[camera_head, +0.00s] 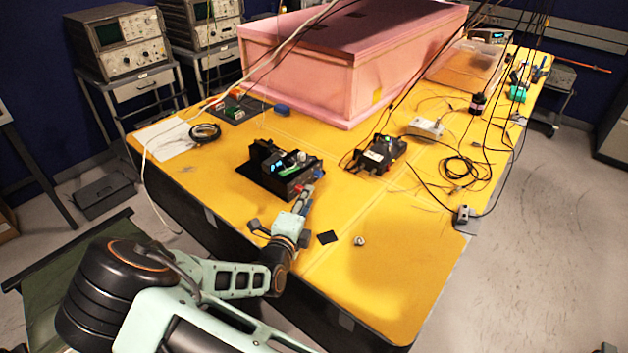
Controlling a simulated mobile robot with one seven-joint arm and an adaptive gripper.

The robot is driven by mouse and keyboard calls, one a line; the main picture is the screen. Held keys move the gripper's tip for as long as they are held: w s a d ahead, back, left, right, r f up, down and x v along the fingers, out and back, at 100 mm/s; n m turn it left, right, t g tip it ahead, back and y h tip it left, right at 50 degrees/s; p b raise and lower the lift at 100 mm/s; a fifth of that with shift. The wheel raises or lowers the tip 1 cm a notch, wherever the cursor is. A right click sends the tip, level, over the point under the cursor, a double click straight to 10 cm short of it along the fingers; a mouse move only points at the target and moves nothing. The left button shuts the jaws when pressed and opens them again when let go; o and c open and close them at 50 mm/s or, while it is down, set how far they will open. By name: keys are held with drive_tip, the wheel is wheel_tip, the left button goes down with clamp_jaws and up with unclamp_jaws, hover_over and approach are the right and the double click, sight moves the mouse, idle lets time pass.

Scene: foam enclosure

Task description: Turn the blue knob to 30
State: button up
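A black device (266,187) with a small lit display and a green part stands on the yellow table, left of centre. A small blue spot (318,174) shows at its right front corner; it looks like the blue knob, but it is too small to read any setting. My gripper (309,187) reaches up from the table's near edge to that front corner. Its fingertips are at or very near the blue spot. I cannot tell whether they touch it or how far apart they are.
A large pink foam box (345,60) fills the table's back. A second black device (380,153) and a grey box (425,128) stand to the right, with loose black cables around. A small black square (327,237) and a small metal piece (360,241) lie near my gripper. The front right is mostly clear.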

sight(319, 178)
drive_tip(key=p+x, duration=0.1)
drive_tip(key=x, duration=0.9)
drive_tip(key=shift+d, duration=0.1)
drive_tip(key=shift+s, duration=0.1)
clamp_jaws()
